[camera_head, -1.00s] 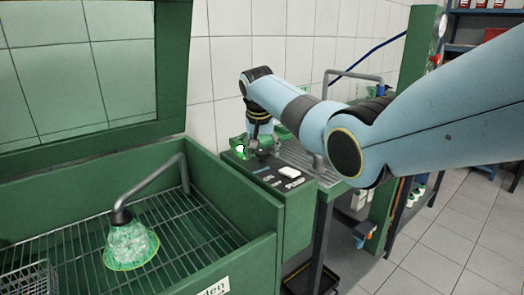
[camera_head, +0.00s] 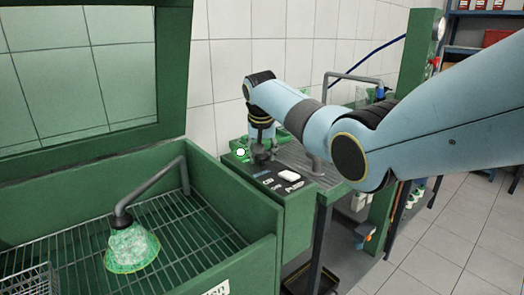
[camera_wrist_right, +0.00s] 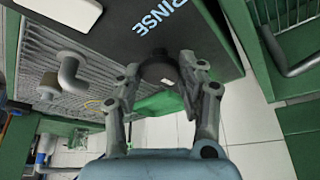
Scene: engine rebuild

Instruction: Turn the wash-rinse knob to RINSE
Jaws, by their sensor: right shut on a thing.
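The wash-rinse knob (camera_wrist_right: 160,70) is a dark round knob with a pale mark on it. In the right wrist view it sits between the fingers of my right gripper (camera_wrist_right: 158,80), which is shut on it. The word RINSE is printed on the dark panel (camera_wrist_right: 120,28) close to the knob. In the head view my right gripper (camera_head: 262,152) points down at the far end of the control panel (camera_head: 268,178), and the knob is mostly hidden there. My left gripper is not in view.
A green wash basin (camera_head: 250,215) with a wire rack and a spray nozzle (camera_head: 132,245) fills the left. A bent grey pipe (camera_head: 350,78) rises over the drain grate beyond. A tiled wall stands behind.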

